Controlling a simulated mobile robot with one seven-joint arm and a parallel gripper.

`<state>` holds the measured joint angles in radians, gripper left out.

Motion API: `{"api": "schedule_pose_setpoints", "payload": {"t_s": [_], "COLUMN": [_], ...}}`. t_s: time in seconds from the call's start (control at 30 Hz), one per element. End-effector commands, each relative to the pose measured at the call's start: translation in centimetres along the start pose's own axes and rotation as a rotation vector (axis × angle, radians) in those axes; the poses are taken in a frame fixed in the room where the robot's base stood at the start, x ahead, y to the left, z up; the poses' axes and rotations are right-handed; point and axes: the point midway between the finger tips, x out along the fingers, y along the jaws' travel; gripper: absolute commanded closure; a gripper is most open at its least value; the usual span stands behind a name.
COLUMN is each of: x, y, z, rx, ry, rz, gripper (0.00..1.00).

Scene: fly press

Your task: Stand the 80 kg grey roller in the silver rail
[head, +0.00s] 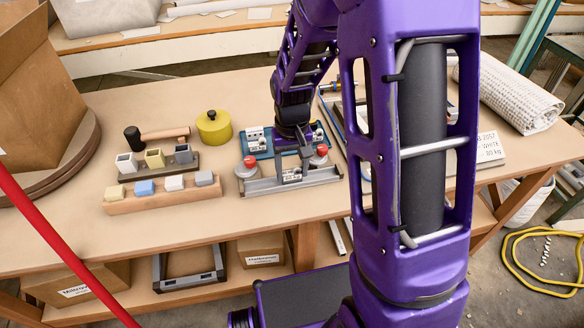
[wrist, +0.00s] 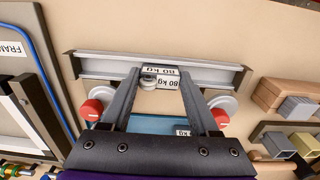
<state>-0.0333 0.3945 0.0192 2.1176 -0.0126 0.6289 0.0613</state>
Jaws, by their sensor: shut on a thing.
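The silver rail (head: 262,187) lies along the bench in front of the blue tray (head: 256,153). It spans the upper middle of the wrist view (wrist: 105,67), with dark end pieces. My gripper (head: 293,168) points down at the rail's middle. In the wrist view my gripper (wrist: 160,80) has its fingers closed on a small grey roller (wrist: 148,83) with an 80 kg tag. Another 80 kg tag (wrist: 160,71) shows against the rail. The roller is mostly hidden in the head view. I cannot tell whether its foot is in the rail or just above it.
Red-knobbed round weights (head: 248,163) (head: 320,156) flank the gripper close by. Left are a wooden block (head: 163,200) with coloured pieces, a rack of cups (head: 154,163), a mallet (head: 157,135) and a yellow pot (head: 213,126). Bare bench lies in front of the rail.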

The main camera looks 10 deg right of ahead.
Motion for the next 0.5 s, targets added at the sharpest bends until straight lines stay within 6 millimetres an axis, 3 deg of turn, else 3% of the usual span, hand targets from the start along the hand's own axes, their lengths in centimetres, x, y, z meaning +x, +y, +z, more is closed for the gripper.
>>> {"api": "schedule_pose_setpoints", "payload": {"t_s": [0.5], "x": [0.41], "y": [0.0], "z": [0.01], "rx": [0.0], "ry": [0.0], "rz": [0.0], "gripper": [0.88]}}
